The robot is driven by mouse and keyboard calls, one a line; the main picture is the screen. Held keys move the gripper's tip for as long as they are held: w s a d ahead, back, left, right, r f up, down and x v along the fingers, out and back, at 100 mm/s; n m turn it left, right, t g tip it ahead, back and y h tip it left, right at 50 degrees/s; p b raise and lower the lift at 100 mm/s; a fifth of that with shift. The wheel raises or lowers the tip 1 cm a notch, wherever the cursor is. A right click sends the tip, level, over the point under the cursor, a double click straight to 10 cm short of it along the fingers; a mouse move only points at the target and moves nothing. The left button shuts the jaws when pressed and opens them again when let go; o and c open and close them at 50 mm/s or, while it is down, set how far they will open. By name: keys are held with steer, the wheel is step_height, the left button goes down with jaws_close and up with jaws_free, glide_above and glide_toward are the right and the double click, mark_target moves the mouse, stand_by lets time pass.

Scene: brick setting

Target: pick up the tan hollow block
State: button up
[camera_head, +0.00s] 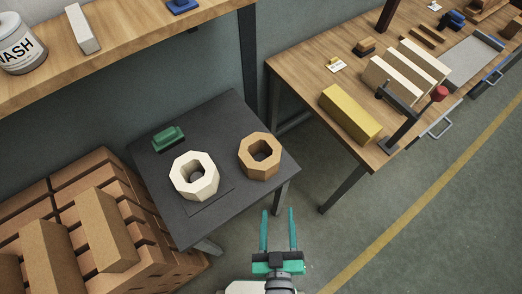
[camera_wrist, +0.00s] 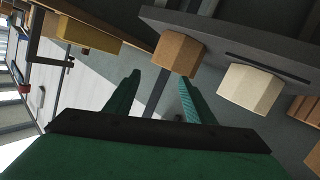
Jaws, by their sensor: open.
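The tan hollow block (camera_head: 272,170) is an octagonal ring with a hole through its middle. It stands on the right part of a dark square table (camera_head: 233,117). It also shows in the wrist view (camera_wrist: 177,55), above and between my fingers. A cream hollow block (camera_head: 180,187) of the same shape sits to its left, and shows in the wrist view (camera_wrist: 250,89) at the right. My gripper (camera_head: 278,212) has two green parallel fingers, apart and empty. It is in front of the table's near edge, apart from the tan block.
A green object (camera_head: 168,138) lies at the table's back left. A stack of bricks (camera_head: 60,181) stands at left. A wooden workbench (camera_head: 306,74) at right holds a yellow block (camera_head: 351,112) and a clamp. A shelf (camera_head: 130,40) runs above left.

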steer(key=w+d+r+n+h, duration=0.1)
steer(key=w+d+r+h, duration=0.2)
steer(key=w+d, duration=0.45)
steer(key=w+d+r+h, duration=0.2)
steer(key=w+d+r, duration=0.25)
steer(key=w, duration=0.55)
steer(key=w+d+r+m+g+h, duration=0.3)
steer(key=w+d+r+m+h, duration=0.1)
steer(key=d+r, duration=0.15)
steer(key=w+d+r+m+g+h, duration=0.2)
steer(key=w+d+r+m+h, duration=0.25)
steer(key=d, duration=0.25)
steer(key=m+g+y, duration=0.6)
steer(key=g+y, duration=0.4)
steer(key=y, duration=0.4)
glide_above(268, 162)
steer(key=shift+h, duration=0.25)
step_height(268, 162, down, 14)
steer(key=shift+w+d+r, duration=0.1)
step_height(268, 162, down, 4)
steer(key=shift+f, duration=0.25)
steer(key=f, duration=0.5)
steer(key=shift+d+f, duration=0.2)
steer(key=shift+f, duration=0.2)
steer(key=shift+a+f, duration=0.15)
steer(key=shift+f, duration=0.1)
